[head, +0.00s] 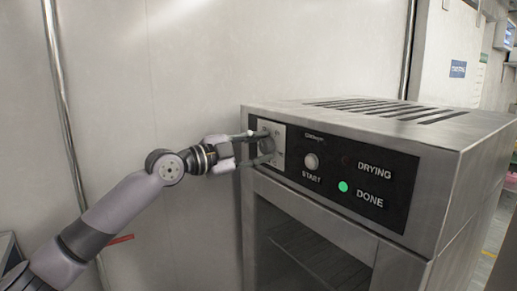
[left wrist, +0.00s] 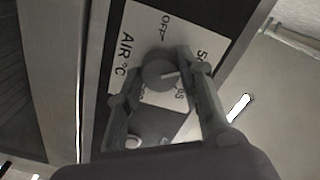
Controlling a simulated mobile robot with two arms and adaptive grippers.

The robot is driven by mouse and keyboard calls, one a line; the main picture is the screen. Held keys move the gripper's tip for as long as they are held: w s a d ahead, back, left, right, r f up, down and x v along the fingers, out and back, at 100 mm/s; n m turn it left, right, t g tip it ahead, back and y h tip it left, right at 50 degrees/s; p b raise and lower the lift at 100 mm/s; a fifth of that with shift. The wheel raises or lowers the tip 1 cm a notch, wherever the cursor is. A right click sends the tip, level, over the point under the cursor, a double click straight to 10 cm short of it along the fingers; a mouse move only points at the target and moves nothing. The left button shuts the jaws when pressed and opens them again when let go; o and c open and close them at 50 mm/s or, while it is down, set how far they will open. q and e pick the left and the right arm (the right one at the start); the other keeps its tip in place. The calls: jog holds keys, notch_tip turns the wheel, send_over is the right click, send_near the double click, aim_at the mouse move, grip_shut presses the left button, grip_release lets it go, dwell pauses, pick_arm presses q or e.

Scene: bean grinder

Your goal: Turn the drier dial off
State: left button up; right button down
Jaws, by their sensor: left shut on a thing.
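The drier (head: 345,140) is a steel box with a black control panel on its front. Its dial (head: 267,143) sits on a white plate at the panel's left end and is partly hidden by my fingers. In the left wrist view the round grey dial (left wrist: 159,72) has a light pointer mark, with the words OFF and AIR printed on the plate around it. My left gripper (head: 262,148) is shut on the dial, one finger on each side, as the left wrist view also shows (left wrist: 155,80). My right gripper is not in view.
A START button (head: 311,161) and a lit green DONE lamp (head: 343,187) are right of the dial. The DRYING lamp is dark. A dark opening (head: 310,250) lies below the panel. A pale wall (head: 190,60) stands behind my left arm.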

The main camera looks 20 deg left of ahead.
pick_arm(q)
jog(key=shift+n, duration=0.4)
jog(key=n+p, duration=0.1)
jog(key=n, duration=0.1)
jog(key=shift+n, duration=0.4)
jog(key=n+p, duration=0.1)
jog(key=n, duration=0.2)
jog(key=shift+n, duration=0.4)
jog(key=n+p, duration=0.1)
jog(key=n, duration=0.2)
jog(key=shift+p, duration=0.4)
jog(key=shift+f+n+p, duration=0.1)
jog(key=shift+n+p, duration=0.5)
jog(key=shift+n, duration=1.1)
jog(key=o, duration=1.2)
jog(key=shift+c, duration=0.2)
